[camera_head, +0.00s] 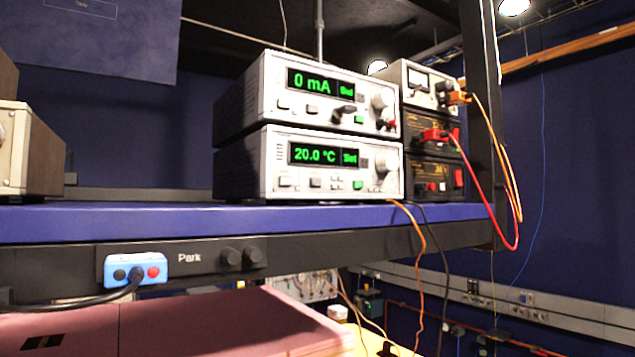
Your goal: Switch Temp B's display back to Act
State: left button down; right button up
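Two white instruments are stacked on a blue shelf (150,222). The lower instrument (272,185) has a green display (323,155) reading "20.0 °C" with "Set" at its right end. Below the display are several small buttons, one lit green (358,185), and a round knob (383,165) is at the right. No "Temp B" label is legible on it. The upper instrument (268,105) has a display (320,84) reading "0 mA" and "Set", with similar buttons and a knob. Neither of my grippers is in view.
Smaller power units (432,135) with red and orange cables stand right of the stack, near a dark upright post (484,120). A pink surface (210,325) lies below.

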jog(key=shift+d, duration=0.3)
